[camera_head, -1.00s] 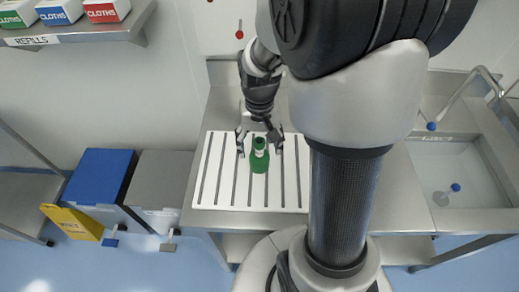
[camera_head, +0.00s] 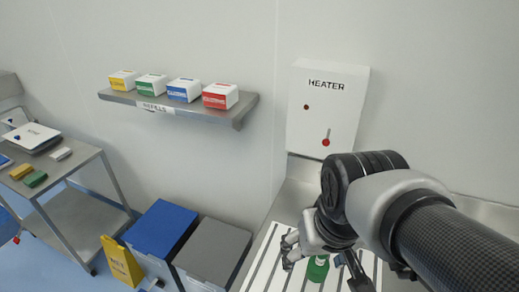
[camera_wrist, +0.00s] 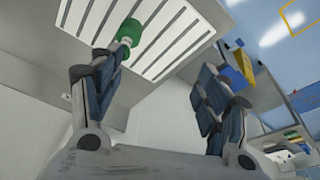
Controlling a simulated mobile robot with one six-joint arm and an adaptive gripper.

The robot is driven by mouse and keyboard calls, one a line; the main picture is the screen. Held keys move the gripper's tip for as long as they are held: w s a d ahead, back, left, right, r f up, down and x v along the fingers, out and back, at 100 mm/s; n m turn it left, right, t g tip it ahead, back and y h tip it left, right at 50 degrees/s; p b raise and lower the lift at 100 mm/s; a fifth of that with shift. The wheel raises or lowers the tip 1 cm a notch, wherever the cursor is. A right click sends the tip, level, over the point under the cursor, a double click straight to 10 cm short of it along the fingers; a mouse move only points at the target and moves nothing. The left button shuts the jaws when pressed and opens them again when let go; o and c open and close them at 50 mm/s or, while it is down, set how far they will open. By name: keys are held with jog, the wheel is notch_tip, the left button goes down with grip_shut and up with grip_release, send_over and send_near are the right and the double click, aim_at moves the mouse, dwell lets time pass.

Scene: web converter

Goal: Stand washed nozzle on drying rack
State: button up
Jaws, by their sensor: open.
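The green nozzle (camera_head: 318,268) stands on the white slatted drying rack (camera_head: 262,270) in the head view, near the lower edge. A pale band shows near its top. My gripper (camera_head: 323,276) is open, with one finger on each side of the nozzle in that view. In the wrist view the nozzle (camera_wrist: 130,31) lies beyond the tip of the left finger, against the rack (camera_wrist: 180,42). The space between my fingers (camera_wrist: 158,72) is empty there. I cannot tell whether a finger touches the nozzle.
A heater box (camera_head: 327,110) hangs on the wall above the rack. A shelf (camera_head: 180,112) with several colored boxes is to its left. Blue (camera_head: 160,235) and grey (camera_head: 213,250) lidded bins and a yellow wet-floor sign (camera_head: 120,262) stand left of the rack. A steel cart (camera_head: 75,185) is farther left.

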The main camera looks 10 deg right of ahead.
jog(key=shift+n+t, duration=0.7)
jog(key=shift+n, duration=0.1)
jog(key=s, duration=0.1)
jog(key=s+a+r, duration=0.1)
jog(key=s, duration=0.1)
jog(key=s+a, duration=0.1)
jog(key=s, duration=0.1)
jog(key=shift+a+r, duration=0.15)
jog(key=shift+a, duration=0.05)
dwell(0.3)
